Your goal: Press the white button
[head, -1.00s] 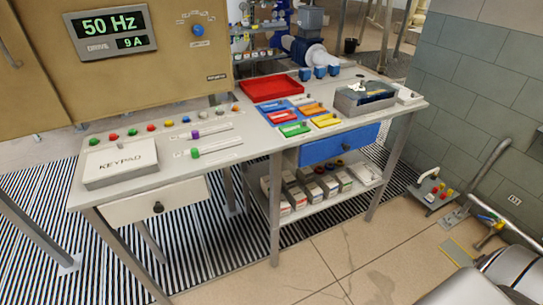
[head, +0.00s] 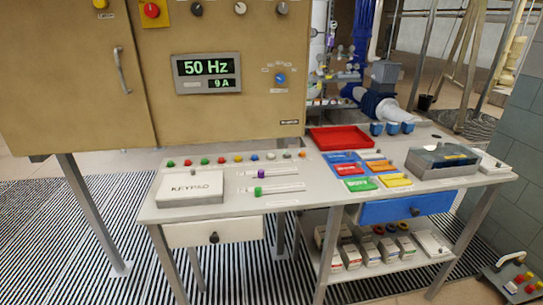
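A row of small coloured buttons runs along the back left of the grey bench (head: 225,207). A pale button that looks white (head: 270,156) sits towards the right end of this row, just right of a blue button (head: 254,157). Another pale or greyish button (head: 286,155) stands to its right; at this size I cannot tell their shades apart surely. Neither of my grippers shows in the head view.
A white keypad box (head: 190,188) and two sliders (head: 277,188) lie in front of the buttons. A tan cabinet (head: 230,120) rises behind them. A red tray (head: 340,138), coloured boxes (head: 362,183) and a grey case (head: 442,160) occupy the bench's right half.

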